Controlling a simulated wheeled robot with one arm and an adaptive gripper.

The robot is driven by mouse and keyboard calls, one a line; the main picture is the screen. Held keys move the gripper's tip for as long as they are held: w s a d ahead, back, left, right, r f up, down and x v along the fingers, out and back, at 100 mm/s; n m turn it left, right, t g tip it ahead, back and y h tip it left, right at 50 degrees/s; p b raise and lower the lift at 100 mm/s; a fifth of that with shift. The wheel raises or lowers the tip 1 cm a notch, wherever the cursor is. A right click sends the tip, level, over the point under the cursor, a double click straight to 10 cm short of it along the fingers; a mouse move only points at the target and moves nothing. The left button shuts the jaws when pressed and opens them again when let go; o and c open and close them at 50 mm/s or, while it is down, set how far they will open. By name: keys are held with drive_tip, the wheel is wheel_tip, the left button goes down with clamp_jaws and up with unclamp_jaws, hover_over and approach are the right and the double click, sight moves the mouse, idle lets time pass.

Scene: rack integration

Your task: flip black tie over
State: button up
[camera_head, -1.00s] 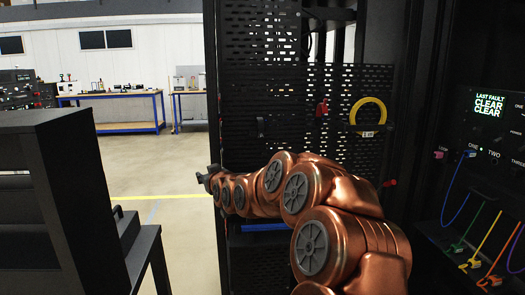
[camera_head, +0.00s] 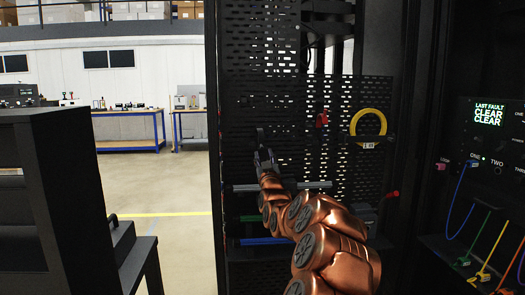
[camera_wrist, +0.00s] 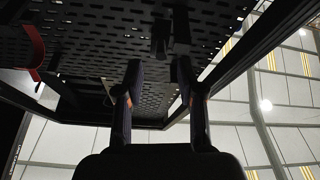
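The black tie (camera_head: 261,136) is a small dark strap on the left part of the perforated black panel (camera_head: 285,110). My gripper (camera_head: 264,158) is just below it in the head view, pointing at the panel. In the wrist view, my gripper (camera_wrist: 159,68) has its two fingers spread with a gap between them. A dark shape that looks like the black tie (camera_wrist: 160,42) is on the panel beyond the fingertips, apart from them. Dark on dark makes its exact shape and side hard to tell.
A red tie (camera_head: 322,119) and a yellow cable coil (camera_head: 368,124) with a tag hang to the right on the panel. Grey, green and blue horizontal bars (camera_head: 262,241) lie below. A dark cabinet (camera_head: 50,200) stands at left; open floor (camera_head: 175,190) lies between.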

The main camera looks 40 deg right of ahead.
sight(262, 147)
drive_tip(key=shift+x, duration=2.3)
drive_tip(key=shift+f, duration=0.1)
drive_tip(key=shift+c, duration=0.2)
clamp_jaws()
